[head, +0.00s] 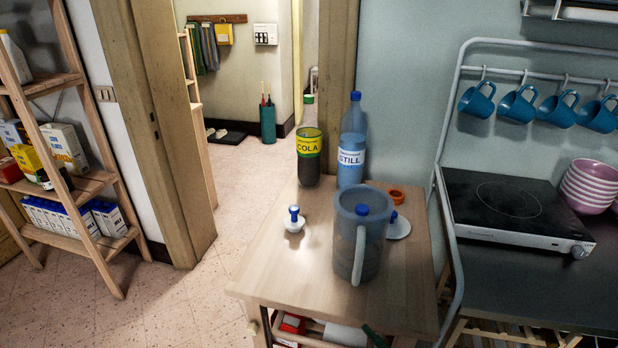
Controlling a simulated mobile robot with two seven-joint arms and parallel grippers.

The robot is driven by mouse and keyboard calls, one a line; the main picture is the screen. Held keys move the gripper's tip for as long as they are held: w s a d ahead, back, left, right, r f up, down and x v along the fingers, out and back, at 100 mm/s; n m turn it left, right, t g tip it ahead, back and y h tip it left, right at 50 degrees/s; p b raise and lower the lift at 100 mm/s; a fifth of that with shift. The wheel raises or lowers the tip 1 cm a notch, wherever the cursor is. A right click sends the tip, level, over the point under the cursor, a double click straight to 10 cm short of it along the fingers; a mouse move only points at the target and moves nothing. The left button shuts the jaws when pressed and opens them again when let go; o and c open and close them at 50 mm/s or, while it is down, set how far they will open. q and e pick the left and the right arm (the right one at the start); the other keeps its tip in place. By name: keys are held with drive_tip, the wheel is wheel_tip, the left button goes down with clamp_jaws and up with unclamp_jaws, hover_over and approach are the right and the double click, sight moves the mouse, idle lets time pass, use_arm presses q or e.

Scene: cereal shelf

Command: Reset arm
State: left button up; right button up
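Neither of my grippers nor my arms shows in the head view, so I cannot see whether they hold anything. A wooden shelf (97,185) stands at the left with boxes and cartons on its boards. A white and a yellow box (28,158) stand on its middle board. Several blue and white cartons (50,217) stand on a lower board.
A small wooden table (275,270) bears a grey pitcher (345,235), a cola bottle (308,160) and a water bottle (351,165). A cooktop (500,205) is at the right, below hanging blue mugs (517,105). The floor (165,305) between shelf and table is clear.

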drive_tip(key=s+d+f+m+g+h, duration=0.3)
drive_tip(key=s+d+f+m+h, duration=0.1)
drive_tip(key=s+f, duration=0.6)
drive_tip(key=s+d+f+m+g+h, duration=0.4)
drive_tip(key=s+d+f+m+h, duration=0.1)
drive_tip(key=s+f, duration=0.5)
drive_tip(key=shift+s+d+m+h, duration=0.3)
drive_tip(key=shift+s+d+h, duration=0.45)
drive_tip(key=shift+d, duration=0.25)
